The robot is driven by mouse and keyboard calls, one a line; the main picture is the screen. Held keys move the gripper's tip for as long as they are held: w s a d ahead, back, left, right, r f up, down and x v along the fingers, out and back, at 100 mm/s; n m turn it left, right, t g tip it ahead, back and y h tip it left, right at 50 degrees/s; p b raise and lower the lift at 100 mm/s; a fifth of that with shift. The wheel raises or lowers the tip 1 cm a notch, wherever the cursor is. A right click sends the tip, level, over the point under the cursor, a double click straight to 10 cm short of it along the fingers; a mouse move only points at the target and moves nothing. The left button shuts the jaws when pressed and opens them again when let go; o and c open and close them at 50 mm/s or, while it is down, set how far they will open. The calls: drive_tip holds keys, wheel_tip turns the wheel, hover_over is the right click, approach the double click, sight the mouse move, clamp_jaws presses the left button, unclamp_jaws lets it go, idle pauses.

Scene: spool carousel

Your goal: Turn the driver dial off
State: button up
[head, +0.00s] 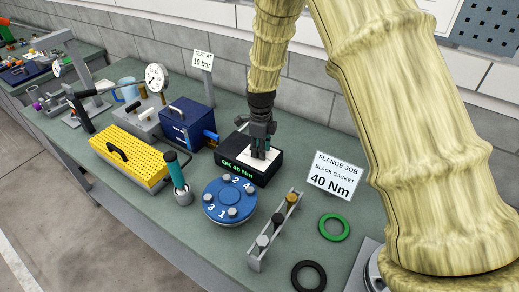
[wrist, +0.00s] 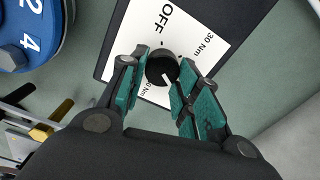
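The driver dial (wrist: 160,66) is a round black knob with a white pointer line, on a white label plate (wrist: 203,22) in the wrist view. The plate reads OFF, 30 Nm and another partly hidden Nm value. The pointer line slants away from OFF, towards the lower right of the picture. The dial sits on the black driver box (head: 262,172), whose green display reads OK 40 Nm in the head view. My gripper (wrist: 160,72) has one finger on each side of the knob, very close to it; whether they press on it is unclear. It hides the dial in the head view.
A blue numbered flange (head: 229,216) stands in front of the driver box. A dark blue box (head: 184,124) is left of it, with a teal-handled tool (head: 176,172) nearby.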

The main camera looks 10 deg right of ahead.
drive_tip(key=shift+a+f, duration=0.1)
drive_tip(key=shift+f, duration=0.35)
drive_tip(key=shift+a, duration=0.15)
